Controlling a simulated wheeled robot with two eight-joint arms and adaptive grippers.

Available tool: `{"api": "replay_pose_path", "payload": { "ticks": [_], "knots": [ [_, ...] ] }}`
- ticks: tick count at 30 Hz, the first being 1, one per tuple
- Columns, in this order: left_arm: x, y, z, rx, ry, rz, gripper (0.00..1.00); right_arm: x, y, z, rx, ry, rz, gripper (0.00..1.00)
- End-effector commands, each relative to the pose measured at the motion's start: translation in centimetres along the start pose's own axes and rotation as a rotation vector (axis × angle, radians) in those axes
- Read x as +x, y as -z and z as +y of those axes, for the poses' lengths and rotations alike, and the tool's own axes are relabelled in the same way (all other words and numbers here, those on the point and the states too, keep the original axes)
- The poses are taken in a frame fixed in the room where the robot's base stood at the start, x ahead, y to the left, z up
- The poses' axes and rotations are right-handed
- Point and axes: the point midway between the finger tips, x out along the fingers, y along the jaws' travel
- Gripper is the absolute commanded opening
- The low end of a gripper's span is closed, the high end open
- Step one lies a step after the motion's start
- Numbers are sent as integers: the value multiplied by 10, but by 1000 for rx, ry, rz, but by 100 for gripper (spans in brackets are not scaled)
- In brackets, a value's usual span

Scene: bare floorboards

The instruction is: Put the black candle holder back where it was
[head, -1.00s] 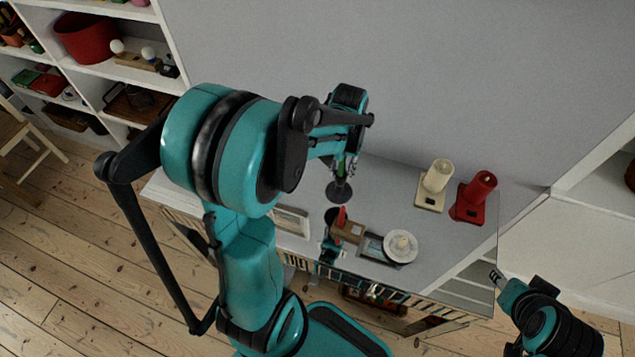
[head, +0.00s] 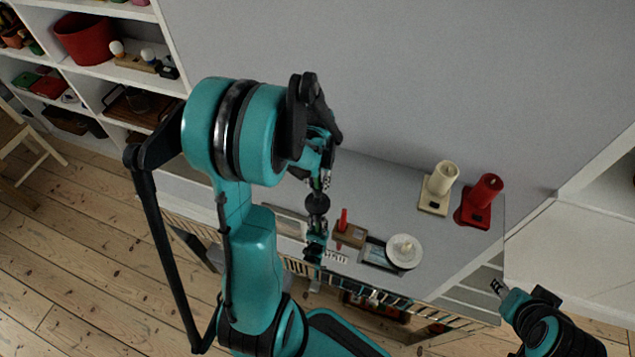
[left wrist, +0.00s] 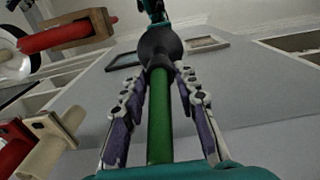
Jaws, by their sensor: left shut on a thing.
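The black candle holder (head: 317,203) carries a green candle (left wrist: 160,125). My left gripper (head: 319,182) is shut on the candle, with a finger on each side of it, as the left wrist view shows. The holder's round black base (left wrist: 160,47) is at the far end of the candle, pointing away from the wrist. In the head view it is over the left-middle part of the grey cabinet top (head: 385,205). I cannot tell whether it touches the top. My right gripper (head: 497,287) is off the cabinet's front right corner, and its jaws are too small to read.
A red candle on a wooden block (head: 352,236), a white plate with a candle (head: 404,251) and a dark frame (head: 375,255) lie close right of the holder. Cream (head: 440,187) and red (head: 481,201) candle holders stand at the back right. A wall is behind.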

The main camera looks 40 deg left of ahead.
Motion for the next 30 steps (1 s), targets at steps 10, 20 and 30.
{"api": "replay_pose_path", "payload": {
  "ticks": [10, 20, 30],
  "knots": [
    [3, 0, 0, 0, 0, 0, 50, 2, -2, 0, 0, 0, 0, 40],
    [-1, 0, 0, 0, 0, 0, 50, -1, 1, 0, 0, 0, 0, 40],
    [-67, -1, 0, 0, 0, 0, 50, -19, 14, 0, 0, 0, 0, 40]
  ]
}}
